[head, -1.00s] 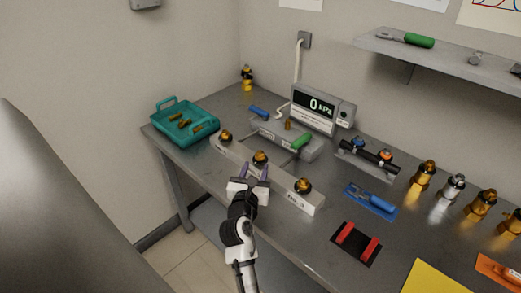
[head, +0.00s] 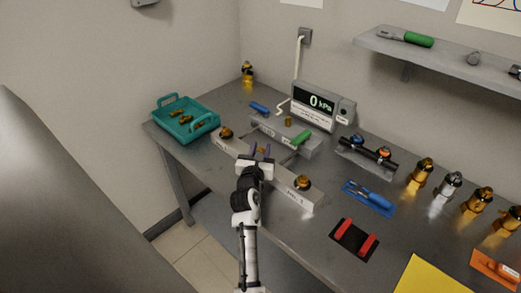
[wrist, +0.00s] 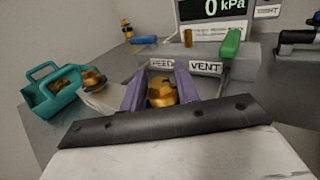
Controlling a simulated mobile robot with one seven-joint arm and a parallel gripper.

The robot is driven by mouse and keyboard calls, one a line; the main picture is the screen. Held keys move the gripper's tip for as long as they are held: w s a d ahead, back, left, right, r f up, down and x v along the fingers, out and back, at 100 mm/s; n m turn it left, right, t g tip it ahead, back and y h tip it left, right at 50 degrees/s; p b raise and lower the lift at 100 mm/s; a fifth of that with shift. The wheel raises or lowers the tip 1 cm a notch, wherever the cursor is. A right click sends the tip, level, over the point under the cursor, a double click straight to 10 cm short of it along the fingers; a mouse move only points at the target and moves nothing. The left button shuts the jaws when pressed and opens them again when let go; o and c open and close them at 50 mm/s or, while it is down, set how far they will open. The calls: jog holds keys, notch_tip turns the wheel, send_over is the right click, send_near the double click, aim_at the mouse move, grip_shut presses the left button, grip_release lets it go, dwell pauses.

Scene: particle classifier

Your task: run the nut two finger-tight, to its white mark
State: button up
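A block (head: 232,146) along the front of the bench carries three brass fittings in a row: a left one (head: 226,132), a middle one and a right one (head: 302,182). My gripper (head: 260,150) is at the middle fitting and mostly hides it in the head view. In the wrist view the middle brass nut (wrist: 162,93) sits between the two purple fingers of my gripper (wrist: 162,80). The fingers stand open on either side of it; firm contact does not show. I cannot make out a white mark on it.
Behind the block is a grey box (wrist: 208,70) labelled FEED and VENT, with a green lever (head: 302,137). A gauge (head: 318,104) reads 0 kPa. A teal basket (head: 212,122) with brass parts stands left.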

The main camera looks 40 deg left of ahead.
jog(key=shift+c, duration=1.4)
jog(key=shift+f+m+t+h+b, duration=0.15)
jog(key=shift+m+t+h+b, duration=0.15)
jog(key=shift+m+h+b, duration=0.15)
jog(key=shift+m+t+h+b, duration=0.3)
jog(key=shift+m+h+b, duration=0.2)
jog(key=shift+h, duration=0.35)
jog(key=m+h+b, duration=0.1)
jog(key=m+h, duration=0.1)
jog(key=h, duration=0.1)
jog(key=shift+t, duration=0.4)
jog(key=m+h, duration=0.2)
jog(key=h, duration=0.1)
jog(key=m+h, duration=0.2)
jog(key=h, duration=0.1)
jog(key=shift+r+b, duration=0.2)
jog(key=shift+b, duration=0.1)
jog(key=m+g+h, duration=0.1)
jog(key=h, duration=0.1)
jog(key=m+g+h+b, duration=0.1)
jog(key=m+h, duration=0.1)
jog(key=h, duration=0.1)
jog(key=shift+m+h, duration=0.25)
jog(key=shift+h, duration=0.05)
jog(key=shift+m+g+h+b, duration=1.45)
jog(key=shift+m+g+h, duration=0.35)
jog(key=shift+h, duration=0.4)
